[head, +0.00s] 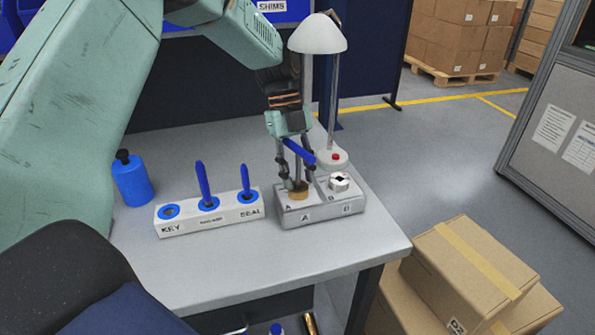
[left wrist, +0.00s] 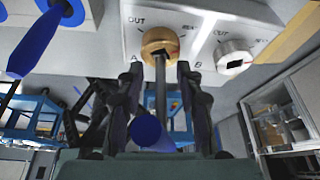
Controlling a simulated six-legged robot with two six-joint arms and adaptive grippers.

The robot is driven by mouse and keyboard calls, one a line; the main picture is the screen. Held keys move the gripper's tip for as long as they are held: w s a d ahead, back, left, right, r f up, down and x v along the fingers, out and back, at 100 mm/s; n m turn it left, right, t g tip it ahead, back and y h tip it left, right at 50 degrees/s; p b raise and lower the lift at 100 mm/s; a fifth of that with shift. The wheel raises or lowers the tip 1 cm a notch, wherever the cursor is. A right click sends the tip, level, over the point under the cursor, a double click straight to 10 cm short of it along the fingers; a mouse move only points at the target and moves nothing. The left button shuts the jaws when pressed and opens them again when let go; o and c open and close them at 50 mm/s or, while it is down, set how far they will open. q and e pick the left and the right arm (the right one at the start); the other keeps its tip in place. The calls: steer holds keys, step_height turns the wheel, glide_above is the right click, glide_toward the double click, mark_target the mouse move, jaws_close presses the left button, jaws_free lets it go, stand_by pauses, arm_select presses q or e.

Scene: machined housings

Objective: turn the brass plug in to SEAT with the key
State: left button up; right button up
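The brass plug (left wrist: 152,40) sits at station A of the grey housing (head: 325,213). An OUT mark shows to its left in the left wrist view; the mark on its right is partly covered and hard to read. The key (head: 299,150) has a blue cross handle (left wrist: 150,131) and a dark shaft, which stands upright with its tip at the brass plug (head: 298,193). My right gripper is not in view.
A silver plug (head: 339,183) sits at B, close beside the fingers. A white holder (head: 212,213) with an empty KEY socket and two blue-handled tools stands left. A blue bottle (head: 132,180) and a white-domed lamp (head: 317,35) also stand on the table (head: 235,255).

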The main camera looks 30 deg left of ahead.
arm_select(q)
steer(key=shift+v, duration=4)
steer(key=shift+a+f, duration=0.1)
